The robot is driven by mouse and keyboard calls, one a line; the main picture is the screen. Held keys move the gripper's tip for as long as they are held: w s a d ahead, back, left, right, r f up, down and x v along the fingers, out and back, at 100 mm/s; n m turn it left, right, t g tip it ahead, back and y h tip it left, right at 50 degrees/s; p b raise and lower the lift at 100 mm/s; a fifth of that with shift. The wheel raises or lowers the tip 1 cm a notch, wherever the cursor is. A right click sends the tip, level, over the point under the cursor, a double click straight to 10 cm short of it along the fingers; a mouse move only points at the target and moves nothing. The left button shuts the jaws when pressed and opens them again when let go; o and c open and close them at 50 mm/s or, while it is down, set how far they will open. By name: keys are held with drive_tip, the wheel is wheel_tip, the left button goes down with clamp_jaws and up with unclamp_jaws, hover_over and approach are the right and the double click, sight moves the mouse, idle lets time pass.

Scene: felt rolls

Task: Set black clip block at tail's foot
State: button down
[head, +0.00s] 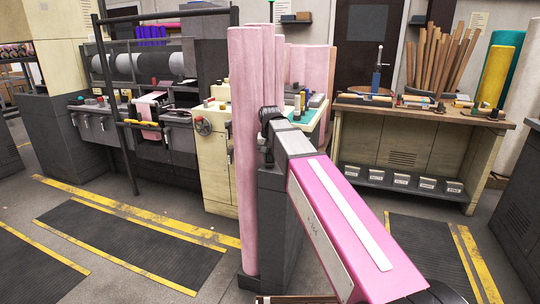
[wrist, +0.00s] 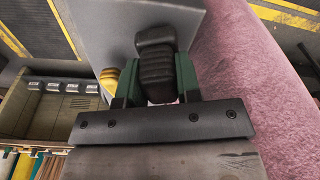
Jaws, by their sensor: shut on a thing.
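In the wrist view, my gripper (wrist: 157,82) has its green fingers on either side of a black ribbed block (wrist: 155,62), which looks like the black clip block. The fingers are shut on it. A grey flat-faced body (wrist: 100,25) lies behind the block, and a tall pink felt roll (wrist: 235,70) runs close along the right. In the head view, the pink felt roll (head: 245,150) stands upright, just left of my arm. A dark shape at my arm's far end is too small to separate into gripper and block. I cannot make out the tail's foot.
A wooden workbench (head: 430,115) with tools and a lower bin shelf stands at the right. A machine with rollers (head: 140,65) stands at the left. Black floor mats (head: 130,240) with yellow stripes lie in front, with open floor around them.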

drive_tip(key=shift+f, duration=0.45)
idle(0.5)
drive_tip(key=c, duration=0.7)
unclamp_jaws()
drive_tip(key=shift+c, duration=0.2)
drive_tip(key=shift+r, duration=0.1)
drive_tip(key=r, duration=0.3)
drive_tip(key=s+r, duration=0.1)
drive_tip(key=r, duration=0.6)
drive_tip(key=shift+s+r, duration=0.15)
drive_tip(key=shift+r, duration=0.1)
